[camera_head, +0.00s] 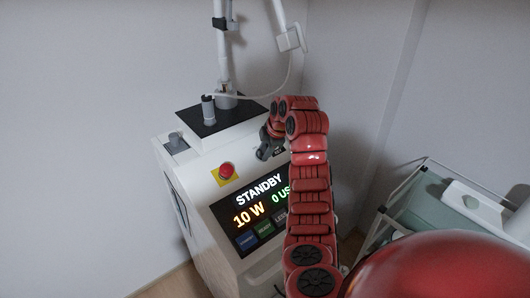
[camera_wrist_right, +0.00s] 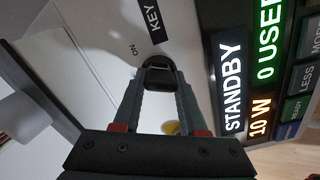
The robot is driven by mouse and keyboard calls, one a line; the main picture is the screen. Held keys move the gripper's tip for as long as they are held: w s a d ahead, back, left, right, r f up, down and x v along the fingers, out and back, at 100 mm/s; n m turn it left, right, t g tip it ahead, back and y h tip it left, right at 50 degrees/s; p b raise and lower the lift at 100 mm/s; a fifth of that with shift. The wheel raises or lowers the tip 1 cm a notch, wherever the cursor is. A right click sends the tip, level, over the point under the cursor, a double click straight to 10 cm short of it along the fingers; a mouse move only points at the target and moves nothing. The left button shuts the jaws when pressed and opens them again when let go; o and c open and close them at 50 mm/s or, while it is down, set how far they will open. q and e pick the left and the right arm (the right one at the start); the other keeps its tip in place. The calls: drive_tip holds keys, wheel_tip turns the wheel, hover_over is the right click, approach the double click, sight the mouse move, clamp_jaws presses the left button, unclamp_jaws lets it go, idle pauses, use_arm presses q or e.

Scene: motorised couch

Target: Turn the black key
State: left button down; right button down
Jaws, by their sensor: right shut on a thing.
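The black key (camera_wrist_right: 158,72) sits on the white sloped panel of the machine, below a black KEY label (camera_wrist_right: 154,20) and near the printed word ON. My right gripper (camera_wrist_right: 158,84) is shut on the key, with a finger on each side of it. In the head view my right gripper (camera_head: 265,150) is at the panel's right side, and the key is hidden there by the gripper and arm. My left gripper is in neither view.
The white machine (camera_head: 190,190) has a lit STANDBY screen (camera_head: 262,205) and a red button (camera_head: 226,170) on a yellow plate. A pole rises behind it. A cart (camera_head: 430,205) stands at the right.

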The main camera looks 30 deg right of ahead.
drive_tip(key=shift+f+n+b, duration=0.15)
drive_tip(key=shift+n+b, duration=0.2)
drive_tip(key=shift+n, duration=0.65)
drive_tip(key=shift+w+d+n+b, duration=0.1)
drive_tip(key=shift+d+n+b, duration=0.05)
drive_tip(key=shift+n+b, duration=0.6)
drive_tip(key=c, duration=0.8)
unclamp_jaws()
drive_tip(key=o, duration=0.4)
drive_tip(key=shift+f, duration=0.15)
